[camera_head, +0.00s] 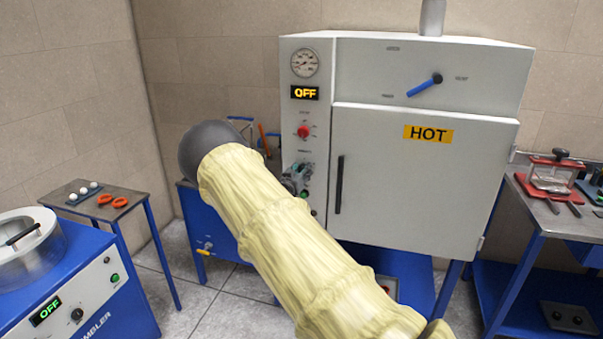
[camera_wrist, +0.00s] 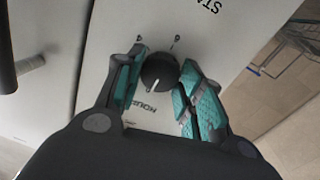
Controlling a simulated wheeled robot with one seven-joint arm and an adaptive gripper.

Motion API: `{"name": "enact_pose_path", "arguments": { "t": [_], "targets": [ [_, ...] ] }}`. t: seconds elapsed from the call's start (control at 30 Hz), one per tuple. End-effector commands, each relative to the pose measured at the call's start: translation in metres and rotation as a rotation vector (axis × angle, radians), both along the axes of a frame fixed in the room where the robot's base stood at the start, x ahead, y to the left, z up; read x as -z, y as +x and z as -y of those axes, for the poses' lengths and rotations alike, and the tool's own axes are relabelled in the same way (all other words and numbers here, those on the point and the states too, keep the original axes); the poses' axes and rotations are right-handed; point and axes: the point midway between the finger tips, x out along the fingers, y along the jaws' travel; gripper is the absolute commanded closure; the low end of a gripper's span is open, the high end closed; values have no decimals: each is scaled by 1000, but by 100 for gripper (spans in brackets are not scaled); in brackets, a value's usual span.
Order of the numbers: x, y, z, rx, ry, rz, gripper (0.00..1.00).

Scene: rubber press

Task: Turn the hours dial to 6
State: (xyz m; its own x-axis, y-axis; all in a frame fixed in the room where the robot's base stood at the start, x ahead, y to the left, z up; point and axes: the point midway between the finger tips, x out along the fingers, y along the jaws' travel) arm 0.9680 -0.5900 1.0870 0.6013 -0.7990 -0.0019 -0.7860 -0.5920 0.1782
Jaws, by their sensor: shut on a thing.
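The hours dial (camera_wrist: 160,70) is a round black knob with a white pointer line, on the pale panel of the oven (camera_head: 425,180). In the wrist view the pointer line aims down and slightly left, towards the lettering under the knob. The lettering is partly covered and looks turned over. Two small marks show above the knob, too small to read surely. My gripper (camera_wrist: 161,66) is shut on the dial, one teal finger pad at each side. In the head view my gripper (camera_head: 297,178) is at the panel and hides the dial.
The oven panel has a gauge (camera_head: 305,63), a display reading OFF (camera_head: 305,93), a red knob (camera_head: 304,131) and a green button (camera_head: 306,196) close to my gripper. The oven door handle (camera_head: 339,185) stands just to the right. My arm's pale cover blocks the lower middle.

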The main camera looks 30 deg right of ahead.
Motion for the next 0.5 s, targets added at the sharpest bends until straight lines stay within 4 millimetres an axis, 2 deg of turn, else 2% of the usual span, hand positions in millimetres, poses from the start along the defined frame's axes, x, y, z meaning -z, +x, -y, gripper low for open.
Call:
{"name": "enact_pose_path", "arguments": {
  "t": [0.27,0.5],
  "targets": [
    [4,0,0,0,79,96,86],
    [5,0,1,1,210,249,86]
  ]
}}
